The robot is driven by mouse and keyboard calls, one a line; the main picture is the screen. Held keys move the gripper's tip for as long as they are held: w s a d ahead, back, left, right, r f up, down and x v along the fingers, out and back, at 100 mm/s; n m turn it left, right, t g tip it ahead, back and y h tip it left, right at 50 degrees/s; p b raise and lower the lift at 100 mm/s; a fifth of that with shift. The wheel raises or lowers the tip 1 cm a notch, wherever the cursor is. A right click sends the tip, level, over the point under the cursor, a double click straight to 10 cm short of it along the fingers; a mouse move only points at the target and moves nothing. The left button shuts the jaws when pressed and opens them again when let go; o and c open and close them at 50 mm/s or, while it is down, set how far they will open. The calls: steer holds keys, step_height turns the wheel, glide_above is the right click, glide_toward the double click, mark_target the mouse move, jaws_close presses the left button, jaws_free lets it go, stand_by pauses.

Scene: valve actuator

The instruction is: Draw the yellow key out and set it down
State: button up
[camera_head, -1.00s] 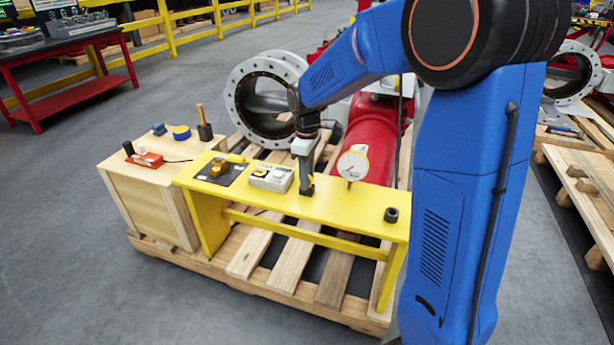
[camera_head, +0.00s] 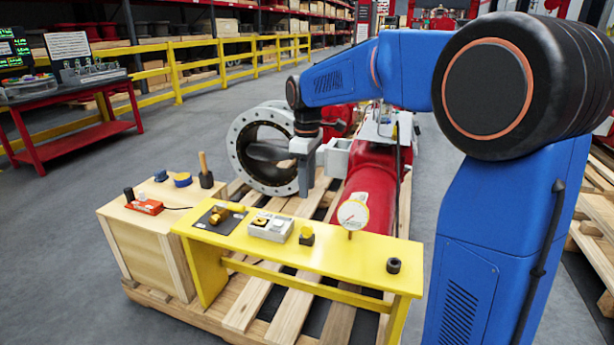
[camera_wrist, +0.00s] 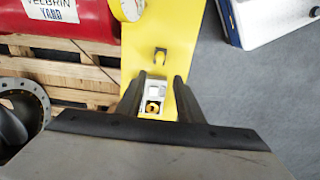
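On the yellow bench (camera_head: 340,254), a small dark block with a yellow top (camera_head: 306,235) stands just right of a light grey box (camera_head: 270,227) bearing a yellow knob. A yellow fitting with a handle (camera_head: 220,214) lies on a dark plate at the left. I cannot tell for certain which yellow piece is the key. My gripper (camera_head: 305,190) hangs above the bench, pointing down and apart from everything. In the wrist view its two dark fingers (camera_wrist: 157,98) are spread with nothing between them; the grey box (camera_wrist: 154,92) shows far below through the gap.
A dial gauge (camera_head: 352,215) stands at the bench's back edge, and a black ring (camera_head: 393,265) at its right. A red pipe (camera_head: 371,180) and flanged valve (camera_head: 262,150) lie behind. A wooden crate (camera_head: 150,228) with tools stands left. The bench between gauge and ring is clear.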

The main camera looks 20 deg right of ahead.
steer(key=shift+r, duration=1.25)
steer(key=s+d+m+t, duration=0.1)
steer(key=s+d+m, duration=0.15)
steer(key=s, duration=0.65)
steer(key=s+d+m+t, duration=0.1)
steer(key=s+d+m, duration=0.15)
steer(key=s, duration=0.65)
steer(key=s+d+f+m+t, duration=0.1)
steer(key=s+f+m, duration=0.2)
steer(key=s, duration=0.4)
steer(key=s+d+f+m+t, duration=0.1)
steer(key=s+f+m, duration=0.1)
steer(key=s+f, duration=0.3)
steer(key=s, duration=0.3)
steer(key=shift+s+f+m+t, duration=0.15)
steer(key=shift+s+m+t, duration=0.05)
steer(key=shift+m+t, duration=0.2)
